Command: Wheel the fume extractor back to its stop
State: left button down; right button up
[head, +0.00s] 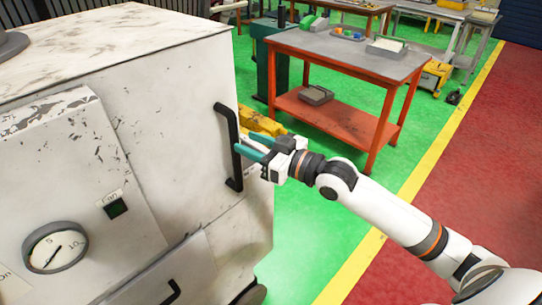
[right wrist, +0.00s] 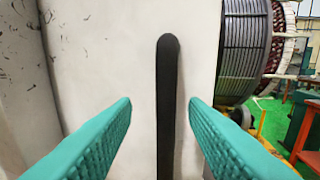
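The fume extractor (head: 175,120) is a large scuffed white cabinet that fills the left of the head view. It has a dial (head: 55,247), a small dark switch (head: 116,208) and a black upright bar handle (head: 228,140) on its right-hand face. My right gripper (head: 240,144) is at the handle. Its teal fingers are apart, and in the right wrist view the handle (right wrist: 167,110) stands between them with a gap on both sides. I cannot tell how far the fingertips reach past the bar. My left gripper is not in view.
A red-framed workbench (head: 345,55) with trays stands beyond the extractor. Yellow equipment (head: 262,122) lies close behind my right gripper. Green floor (head: 325,215) is clear right of the extractor, up to a yellow line (head: 415,180). A large ribbed cylinder (right wrist: 245,50) shows in the wrist view.

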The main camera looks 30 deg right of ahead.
jog(key=b+v, duration=0.1)
jog(key=v, duration=0.5)
dwell(0.4)
